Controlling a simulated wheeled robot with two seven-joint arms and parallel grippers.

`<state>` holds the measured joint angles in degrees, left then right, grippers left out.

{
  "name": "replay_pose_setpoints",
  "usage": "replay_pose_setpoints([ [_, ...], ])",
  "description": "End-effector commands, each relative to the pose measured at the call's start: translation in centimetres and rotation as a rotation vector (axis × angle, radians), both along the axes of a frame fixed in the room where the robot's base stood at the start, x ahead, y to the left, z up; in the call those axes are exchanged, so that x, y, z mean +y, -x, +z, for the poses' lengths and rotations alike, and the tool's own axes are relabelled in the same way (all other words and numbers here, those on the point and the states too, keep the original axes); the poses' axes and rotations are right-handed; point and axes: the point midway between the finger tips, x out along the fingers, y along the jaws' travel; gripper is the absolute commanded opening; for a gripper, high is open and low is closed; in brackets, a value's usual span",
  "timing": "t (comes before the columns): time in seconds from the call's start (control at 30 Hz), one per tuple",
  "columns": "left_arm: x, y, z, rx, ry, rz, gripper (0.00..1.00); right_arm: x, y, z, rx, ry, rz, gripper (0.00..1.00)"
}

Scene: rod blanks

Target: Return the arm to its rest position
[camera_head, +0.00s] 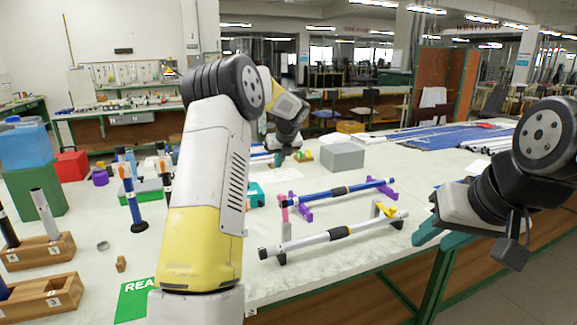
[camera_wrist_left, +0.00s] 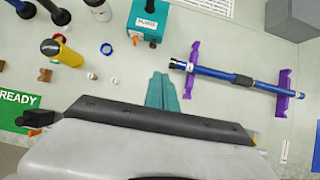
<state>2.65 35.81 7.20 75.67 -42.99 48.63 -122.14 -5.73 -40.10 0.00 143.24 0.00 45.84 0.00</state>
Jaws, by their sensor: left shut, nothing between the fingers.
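My left arm reaches up and over the table in the head view. Its gripper (camera_head: 279,158) is far from the camera, partly hidden by my own arm. In the left wrist view the teal fingers (camera_wrist_left: 161,92) are together with nothing between them, above bare table. My right gripper (camera_head: 430,232) is at the table's right edge; its teal fingers show only in part. A blue rod (camera_head: 355,189) rests on purple stands, and a white rod (camera_head: 310,240) with a black band lies on dark stands in front of it. The blue rod also shows in the left wrist view (camera_wrist_left: 212,72).
Wooden racks (camera_head: 38,252) with upright rods stand at the left, beside a green READY mat (camera_head: 137,300). A grey box (camera_head: 342,155) stands behind the rods. A teal box (camera_wrist_left: 147,20) is near the left fingers in the wrist view. Blue material (camera_head: 440,140) covers the far right.

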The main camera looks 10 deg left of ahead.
Motion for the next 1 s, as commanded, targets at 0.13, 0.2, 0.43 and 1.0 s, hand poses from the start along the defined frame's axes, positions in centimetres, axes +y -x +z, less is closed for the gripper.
replay_pose_setpoints([
  [0.13,0.0,0.0,0.0,0.001,0.001,0.000,0.00,0.0,0.0,0.0,0.000,0.000,0.000,0.36],
  [0.2,-0.1,0.0,0.0,0.000,0.002,0.001,0.00,0.0,0.0,0.0,0.000,0.000,0.000,0.36],
  [0.43,-1.0,4.0,4.0,-0.074,0.141,0.186,0.00,0.0,0.0,0.0,0.000,0.000,0.000,0.36],
  [1.0,-6.5,32.5,11.8,-0.285,1.044,1.456,0.00,0.0,0.0,0.0,0.000,0.000,0.000,0.36],
])
